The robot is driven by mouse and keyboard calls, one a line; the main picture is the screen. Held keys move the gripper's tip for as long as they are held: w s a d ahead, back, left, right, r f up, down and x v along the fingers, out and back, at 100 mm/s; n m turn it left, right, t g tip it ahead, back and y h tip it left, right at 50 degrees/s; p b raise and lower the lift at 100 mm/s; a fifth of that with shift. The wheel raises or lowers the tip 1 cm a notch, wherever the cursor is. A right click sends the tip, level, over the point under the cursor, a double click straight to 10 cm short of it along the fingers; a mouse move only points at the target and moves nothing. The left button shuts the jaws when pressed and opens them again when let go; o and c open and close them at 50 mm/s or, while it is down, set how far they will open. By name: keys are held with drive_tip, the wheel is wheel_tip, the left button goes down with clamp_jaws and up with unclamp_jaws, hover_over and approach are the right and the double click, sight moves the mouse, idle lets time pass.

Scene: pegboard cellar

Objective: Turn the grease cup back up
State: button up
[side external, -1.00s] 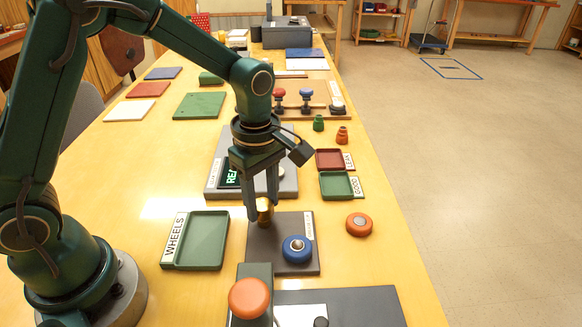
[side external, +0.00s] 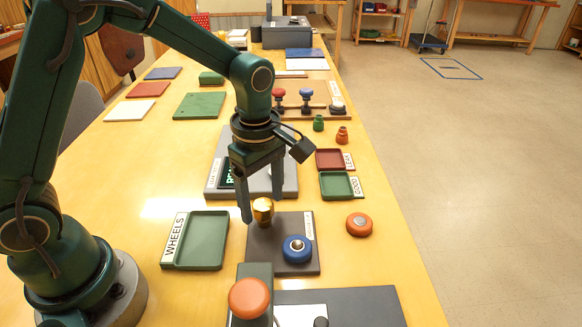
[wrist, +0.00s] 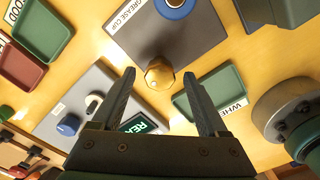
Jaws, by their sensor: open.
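The grease cup is a brass knob (side external: 263,210) standing on a dark grey plate (side external: 268,263) near the table's middle. In the wrist view the brass cup (wrist: 159,74) shows from above, just beyond my fingertips and between their lines, on the plate labelled GREASE CUP (wrist: 200,45). My gripper (side external: 262,207) is open and points down over the cup. In the wrist view its two fingers (wrist: 160,74) are spread wide with nothing between them. I cannot tell whether either finger touches the cup.
A blue wheel (side external: 297,249) sits on the same plate. An orange wheel (side external: 359,224) lies to the right. A green WHEELS tray (side external: 222,240) is to the left. A grey unit with a lit display (side external: 228,174) stands behind. An orange-topped post (side external: 249,298) stands in front.

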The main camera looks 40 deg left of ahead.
sight(263, 204)
drive_tip(key=shift+r, duration=2.35)
drive_tip(key=shift+r, duration=0.15)
drive_tip(key=s+a+r+m+t, duration=0.2)
drive_tip(key=s+r+m+t, duration=0.25)
drive_tip(key=r, duration=0.35)
drive_tip(key=s+f+m+t, duration=0.1)
drive_tip(key=s+f+m, duration=0.1)
drive_tip(key=s+m, duration=0.6)
drive_tip(key=m, duration=0.5)
drive_tip(key=shift+a+m, duration=0.35)
drive_tip(key=shift+a, duration=0.05)
